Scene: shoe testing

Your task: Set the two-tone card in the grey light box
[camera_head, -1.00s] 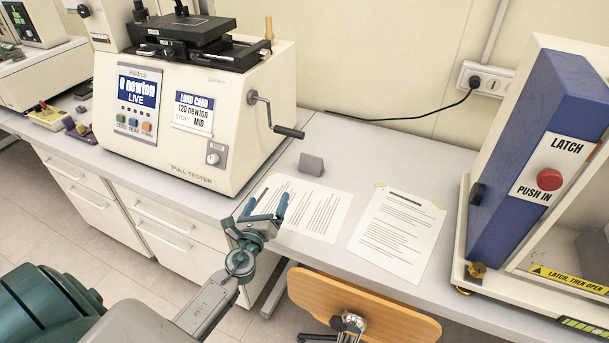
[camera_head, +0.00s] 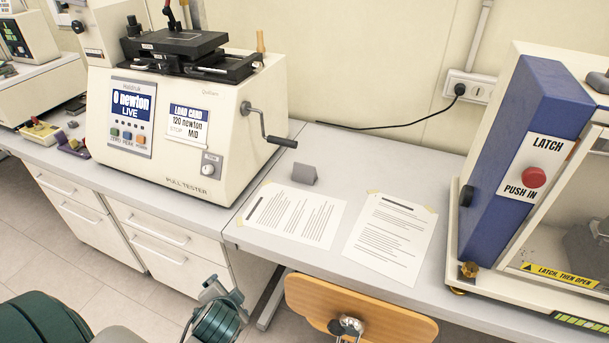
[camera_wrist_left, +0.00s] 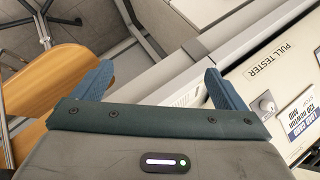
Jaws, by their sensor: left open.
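I cannot make out a two-tone card or a grey light box for certain in either view. A small plain grey wedge-like piece (camera_head: 304,174) stands on the bench behind the papers; I cannot tell what it is. In the left wrist view my left gripper (camera_wrist_left: 160,68) is open, its two blue fingers wide apart with nothing between them. It points past the bench front, between the chair and the pull tester. In the head view only part of my left arm shows at the bottom, and its fingers are not clear. My right gripper is out of view.
The pull tester (camera_head: 185,125) with its side crank stands at left. Two printed sheets (camera_head: 392,238) lie mid-bench. A latched cabinet (camera_head: 520,165) with a red button stands at right. A wooden chair (camera_head: 365,312) sits at the bench front. Small items (camera_head: 40,131) lie far left.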

